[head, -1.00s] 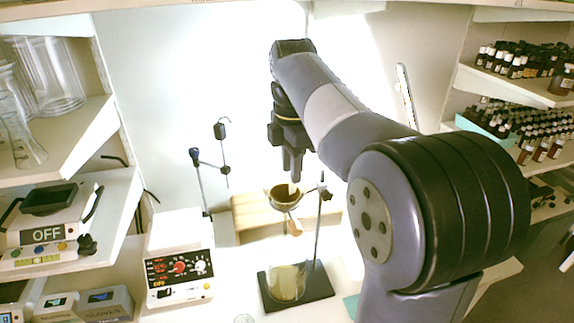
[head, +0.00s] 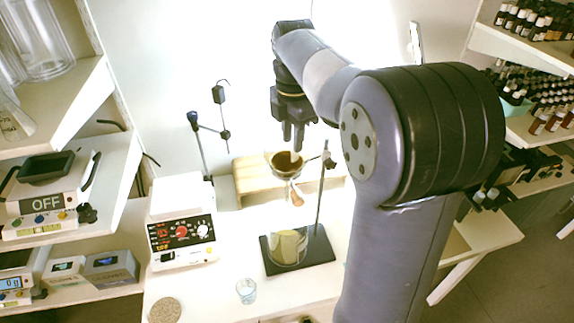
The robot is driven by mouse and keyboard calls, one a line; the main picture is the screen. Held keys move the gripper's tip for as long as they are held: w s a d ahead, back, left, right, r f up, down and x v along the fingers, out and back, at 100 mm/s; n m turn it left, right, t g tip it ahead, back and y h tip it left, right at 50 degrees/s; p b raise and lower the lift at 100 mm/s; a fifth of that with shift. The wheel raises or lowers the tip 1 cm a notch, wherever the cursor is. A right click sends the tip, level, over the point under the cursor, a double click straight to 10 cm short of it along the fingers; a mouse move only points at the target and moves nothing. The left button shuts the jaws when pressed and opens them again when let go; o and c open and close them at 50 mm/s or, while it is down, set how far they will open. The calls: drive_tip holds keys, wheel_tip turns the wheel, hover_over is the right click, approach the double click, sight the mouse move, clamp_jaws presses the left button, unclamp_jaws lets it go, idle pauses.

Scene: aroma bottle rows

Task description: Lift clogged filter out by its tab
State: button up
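A glass funnel (head: 285,166) sits in a ring on a stand (head: 320,205), with a brown-stained filter (head: 288,158) inside it. The filter's tab cannot be made out clearly. My gripper (head: 293,142) points down just above the funnel, apart from it. Its two fingers show a narrow gap with nothing visible between them. A beaker with pale yellowish contents (head: 287,247) stands on the dark stand base below the funnel.
A small clear cup (head: 246,291) and a round speckled disc (head: 165,310) lie in front. Bottle shelves (head: 540,25) are at right.

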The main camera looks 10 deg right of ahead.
sight(284, 158)
drive_tip(key=shift+f, duration=1.6)
drive_tip(key=shift+s, duration=0.1)
clamp_jaws()
